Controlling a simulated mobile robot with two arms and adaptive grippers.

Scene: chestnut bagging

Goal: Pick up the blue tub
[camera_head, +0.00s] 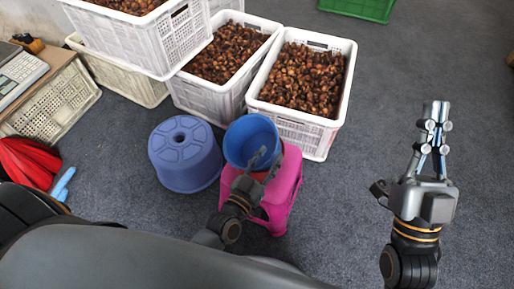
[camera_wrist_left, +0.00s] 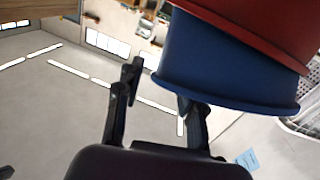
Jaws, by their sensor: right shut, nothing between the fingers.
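The blue tub (camera_head: 246,136) stands open side up on a pink stool (camera_head: 283,186) in the head view. My left gripper (camera_head: 265,162) is at the tub's near right rim, with one finger over the tub's opening and the other outside. In the left wrist view the tub (camera_wrist_left: 225,65) fills the upper right. There the left gripper (camera_wrist_left: 160,95) is open, with a gap between one finger and the tub; the other finger is partly hidden behind the rim. My right gripper (camera_head: 436,112) is shut and empty, over the floor at the right.
An upturned blue-violet tub or stool (camera_head: 184,163) sits just left of the pink stool. White crates of chestnuts (camera_head: 343,101) stand behind. A red item (camera_head: 28,163) lies at the left, and a green crate (camera_head: 358,8) is far back. The floor at the right is clear.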

